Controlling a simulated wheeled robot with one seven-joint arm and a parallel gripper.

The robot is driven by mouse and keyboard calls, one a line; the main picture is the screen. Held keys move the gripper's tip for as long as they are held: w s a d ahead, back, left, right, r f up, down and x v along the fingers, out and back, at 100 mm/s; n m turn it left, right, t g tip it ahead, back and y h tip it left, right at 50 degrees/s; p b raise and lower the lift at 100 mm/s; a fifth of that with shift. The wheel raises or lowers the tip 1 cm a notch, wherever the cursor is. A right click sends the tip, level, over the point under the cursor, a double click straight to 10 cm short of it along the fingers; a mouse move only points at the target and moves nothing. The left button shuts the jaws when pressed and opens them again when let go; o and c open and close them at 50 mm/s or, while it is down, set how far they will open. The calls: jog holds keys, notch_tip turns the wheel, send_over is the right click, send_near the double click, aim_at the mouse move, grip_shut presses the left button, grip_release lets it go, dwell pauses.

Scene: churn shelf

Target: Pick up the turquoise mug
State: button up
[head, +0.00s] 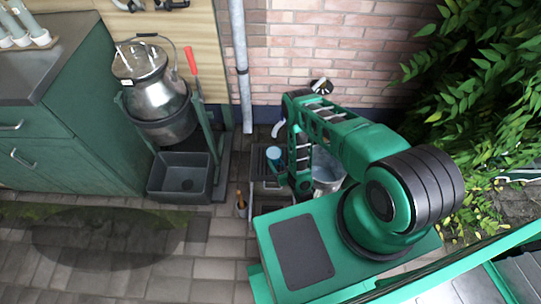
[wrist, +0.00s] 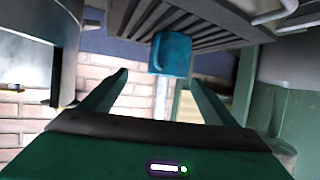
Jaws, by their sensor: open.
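The turquoise mug (head: 273,154) stands on a dark slatted rack (head: 258,163) near the brick wall, just left of my arm in the head view. In the wrist view, which is turned upside down, the mug (wrist: 172,54) is against the slats (wrist: 215,37) at top centre. My gripper (wrist: 158,77) is open. Its two green fingers point toward the mug, with the mug ahead of the gap and nearer the right fingertip. Nothing is held. In the head view my arm hides the gripper's fingers.
A metal churn (head: 158,103) hangs above a dark basin (head: 182,180) at left, beside green cabinets (head: 84,125). A grey bucket (head: 329,174) stands right of the rack, partly behind my arm. A white downpipe (head: 241,70) runs down the wall.

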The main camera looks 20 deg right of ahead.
aim_at(271, 149)
jog(key=x, duration=0.3)
jog(key=a+x, duration=0.1)
jog(key=x, duration=0.6)
jog(key=shift+w+a, duration=0.3)
jog(key=shift+w, duration=0.05)
jog(key=shift+r, duration=0.15)
jog(key=c, duration=1.6)
